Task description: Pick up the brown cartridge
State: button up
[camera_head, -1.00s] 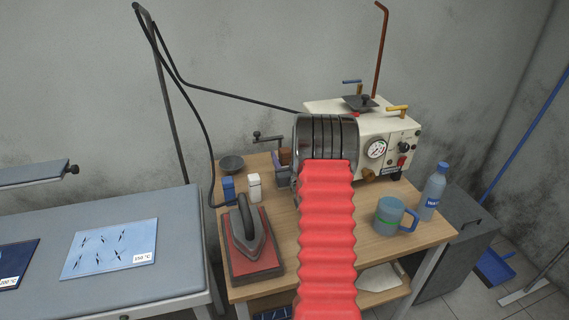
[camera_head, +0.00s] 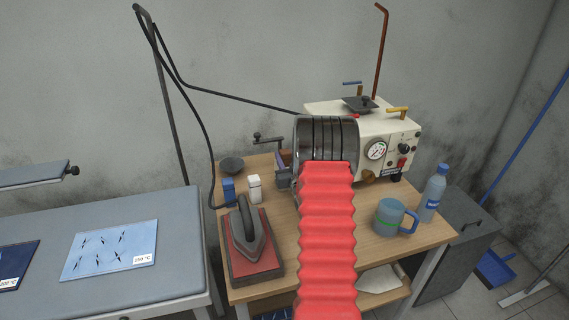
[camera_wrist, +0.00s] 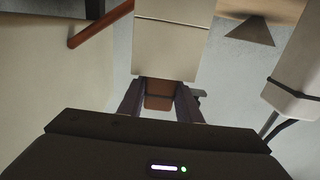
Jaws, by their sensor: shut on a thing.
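The brown cartridge (camera_wrist: 158,87) sits between the two dark fingers of my gripper (camera_wrist: 158,104) in the wrist view. The fingers are shut on its sides. Its upper end meets a pale block (camera_wrist: 172,45) in that view; I cannot tell whether they touch.
A cream machine (camera_head: 390,145) with a gauge stands at the table's back right. A blue box (camera_head: 228,190), a white box (camera_head: 254,188), an iron (camera_head: 245,232), a dark bowl (camera_head: 231,165), a mug (camera_head: 393,217) and a bottle (camera_head: 433,195) share the wooden table.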

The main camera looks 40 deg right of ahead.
jog(key=shift+r, duration=0.2)
notch_tip(320, 180, up, 10)
jog(key=shift+f, duration=0.15)
dwell(0.4)
jog(key=shift+a, duration=0.1)
dwell(0.4)
